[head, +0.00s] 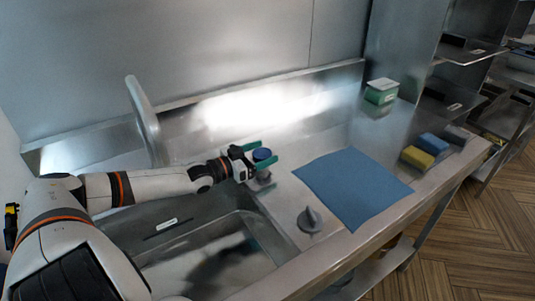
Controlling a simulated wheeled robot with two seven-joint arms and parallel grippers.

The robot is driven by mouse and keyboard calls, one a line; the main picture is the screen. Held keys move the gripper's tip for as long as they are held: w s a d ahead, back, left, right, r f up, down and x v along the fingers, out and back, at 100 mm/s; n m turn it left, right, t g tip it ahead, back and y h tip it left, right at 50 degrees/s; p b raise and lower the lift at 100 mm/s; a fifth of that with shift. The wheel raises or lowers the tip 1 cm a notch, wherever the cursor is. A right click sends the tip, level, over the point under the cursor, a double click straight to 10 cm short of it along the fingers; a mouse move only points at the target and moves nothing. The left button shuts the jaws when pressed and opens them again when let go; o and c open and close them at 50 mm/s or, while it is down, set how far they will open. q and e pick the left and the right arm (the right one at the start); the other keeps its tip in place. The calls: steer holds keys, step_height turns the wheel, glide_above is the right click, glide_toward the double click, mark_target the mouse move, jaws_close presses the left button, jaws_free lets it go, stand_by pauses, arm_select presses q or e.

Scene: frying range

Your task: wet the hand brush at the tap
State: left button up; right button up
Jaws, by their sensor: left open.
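My left gripper (258,155) is open, its two green fingers either side of a small blue-topped object (263,154) with a grey lower part. I cannot tell whether the fingers touch it. A grey piece with a round base and a raised fin (310,219) stands on the counter by the sink's right edge. I cannot tell for sure which of these is the hand brush. A tall pale grey upright (143,115), apparently the tap, rises behind the sink (165,223); my left arm crosses in front of its lower part. My right gripper is not in view.
A blue mat (352,186) lies flat and bare on the counter. Yellow (417,157), blue (433,143) and grey (456,134) blocks sit to its right. A green and white box (381,92) stands at the back. Metal shelves (470,52) stand at the right.

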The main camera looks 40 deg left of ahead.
arm_select(q)
steer(key=shift+x, duration=1.15)
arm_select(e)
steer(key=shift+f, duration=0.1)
arm_select(q)
steer(key=c, duration=1)
steer(key=n+y+p, duration=0.2)
steer(key=y+p, duration=0.1)
steer(key=p, duration=0.2)
steer(key=n+y+p, duration=0.2)
steer(key=y+p, duration=0.1)
steer(key=p, duration=0.2)
steer(key=n+y+p, duration=0.2)
steer(key=y+p, duration=0.1)
steer(key=p, duration=0.3)
steer(key=shift+a+r+y, duration=0.15)
steer(key=shift+a+y, duration=0.15)
steer(key=shift+a, duration=0.05)
steer(key=shift+a+n+g+y+p, duration=0.25)
steer(key=shift+n+g+y+p, duration=0.35)
steer(key=shift+n+y+p, duration=0.8)
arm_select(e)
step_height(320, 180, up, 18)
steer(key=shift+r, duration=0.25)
arm_select(q)
steer(key=shift+f, duration=0.2)
steer(key=o, duration=1)
steer(key=shift+s, duration=0.1)
